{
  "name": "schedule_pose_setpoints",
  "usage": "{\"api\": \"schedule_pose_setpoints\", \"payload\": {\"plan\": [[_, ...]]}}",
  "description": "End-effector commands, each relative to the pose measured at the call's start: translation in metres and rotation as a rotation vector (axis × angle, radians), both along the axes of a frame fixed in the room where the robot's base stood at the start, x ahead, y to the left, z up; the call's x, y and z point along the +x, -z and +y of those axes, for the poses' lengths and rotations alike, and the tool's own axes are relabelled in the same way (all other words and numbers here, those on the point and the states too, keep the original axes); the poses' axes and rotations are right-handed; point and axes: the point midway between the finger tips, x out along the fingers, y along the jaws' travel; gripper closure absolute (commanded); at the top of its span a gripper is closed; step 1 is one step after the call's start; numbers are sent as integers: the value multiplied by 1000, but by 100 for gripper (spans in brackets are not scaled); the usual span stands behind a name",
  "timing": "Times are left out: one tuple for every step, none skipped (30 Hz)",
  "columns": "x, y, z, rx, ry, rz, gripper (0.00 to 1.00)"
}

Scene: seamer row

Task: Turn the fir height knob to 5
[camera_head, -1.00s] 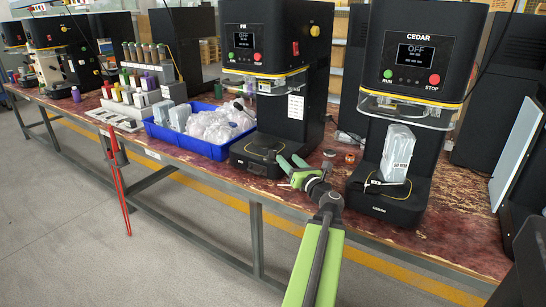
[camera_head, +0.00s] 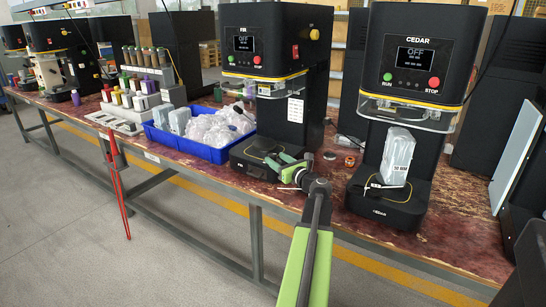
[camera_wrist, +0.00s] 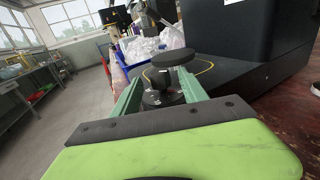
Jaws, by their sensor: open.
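The fir machine (camera_head: 275,90) is a black seamer with a lit screen, a green and a red button, a red switch (camera_head: 295,51) and a yellow knob (camera_head: 314,34) on its side. Its low base (camera_head: 255,165) carries a yellow ring. I cannot tell which part is the height knob, and no scale is readable. My gripper (camera_head: 284,166) is open, at the right front of the fir base. In the wrist view, a dark round part with a white mark (camera_wrist: 156,92) shows between the fingers, with a dark disc (camera_wrist: 173,57) beyond; contact is unclear.
The cedar machine (camera_head: 415,80) stands to the right, with a grey packet (camera_head: 397,155) on its base. A blue bin (camera_head: 212,152) of clear bags is left of the fir machine. Small rings lie on the table between the machines. The floor in front is clear.

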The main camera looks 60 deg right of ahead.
Motion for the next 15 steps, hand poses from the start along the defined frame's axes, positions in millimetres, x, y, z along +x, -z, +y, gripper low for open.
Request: {"api": "schedule_pose_setpoints", "payload": {"plan": [[11,0,-5,0,-3,0,49],[15,0,-7,0,-3,0,49],[20,0,-10,0,-2,0,49],[23,0,-11,0,-1,0,49],[26,0,-12,0,-1,0,49],[29,0,-13,0,-2,0,49],[31,0,-13,0,-2,0,49],[32,0,-13,0,-2,0,49],[33,0,-14,0,-1,0,49],[33,0,-14,0,-1,0,49],[33,0,-14,0,-1,0,49],[33,0,-14,0,-1,0,49],[33,0,-13,0,-1,0,49],[33,0,-13,0,-1,0,49],[33,0,-13,0,-1,0,49]]}}
